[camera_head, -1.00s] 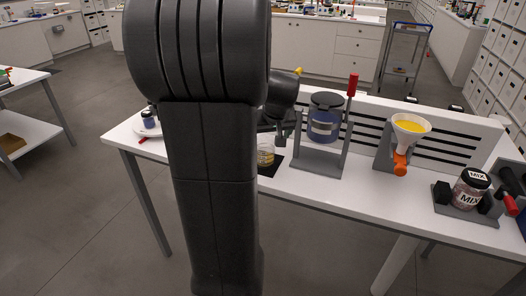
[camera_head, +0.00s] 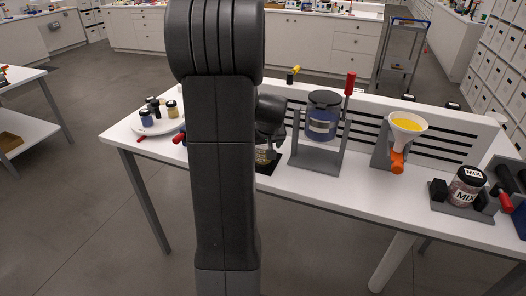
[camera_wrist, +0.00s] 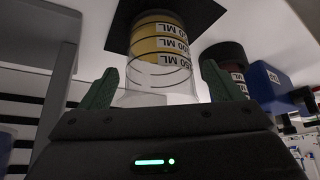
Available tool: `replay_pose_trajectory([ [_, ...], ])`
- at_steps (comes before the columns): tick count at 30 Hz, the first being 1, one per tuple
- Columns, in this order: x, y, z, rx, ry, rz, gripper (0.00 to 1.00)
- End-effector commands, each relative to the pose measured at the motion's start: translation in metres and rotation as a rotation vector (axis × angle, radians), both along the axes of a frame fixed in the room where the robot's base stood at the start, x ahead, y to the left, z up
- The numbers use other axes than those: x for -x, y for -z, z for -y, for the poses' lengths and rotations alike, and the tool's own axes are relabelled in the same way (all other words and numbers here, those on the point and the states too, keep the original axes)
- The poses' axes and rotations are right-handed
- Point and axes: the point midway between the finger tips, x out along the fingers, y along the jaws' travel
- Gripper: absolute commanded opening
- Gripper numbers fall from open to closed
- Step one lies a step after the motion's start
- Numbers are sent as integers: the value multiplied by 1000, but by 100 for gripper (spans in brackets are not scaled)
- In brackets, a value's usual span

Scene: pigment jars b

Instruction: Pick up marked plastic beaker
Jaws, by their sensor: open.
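The marked beaker (camera_wrist: 155,75) is clear plastic with yellow contents and "ML" labels, seen upside down in the wrist view. It stands on a black mat (camera_wrist: 205,18). In the wrist view my gripper (camera_wrist: 158,88) is open, with one green finger on each side of the beaker's clear part. Gaps seem to show between the fingers and its wall; contact is not visible. In the head view the beaker (camera_head: 263,157) is mostly hidden by my arm, and my gripper (camera_head: 270,143) is at it.
A stand with a blue jar (camera_head: 322,118) and red-handled lever is close on the right. Further right are a funnel (camera_head: 408,124) with yellow powder and a MIX jar (camera_head: 467,187). A white plate (camera_head: 150,126) with small jars is on the left. The table front is clear.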

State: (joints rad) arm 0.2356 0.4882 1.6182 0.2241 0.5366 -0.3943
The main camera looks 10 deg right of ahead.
Motion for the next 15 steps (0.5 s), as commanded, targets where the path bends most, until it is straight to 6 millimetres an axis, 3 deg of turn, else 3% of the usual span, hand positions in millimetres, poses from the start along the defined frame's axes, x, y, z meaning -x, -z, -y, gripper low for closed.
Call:
replay_pose_trajectory([
  [3, 0, 0, 0, 0, 0, 0, 82],
  [10, 0, 0, 0, 0, 0, 0, 37],
  [15, 0, 0, 0, 0, 0, 0, 37],
])
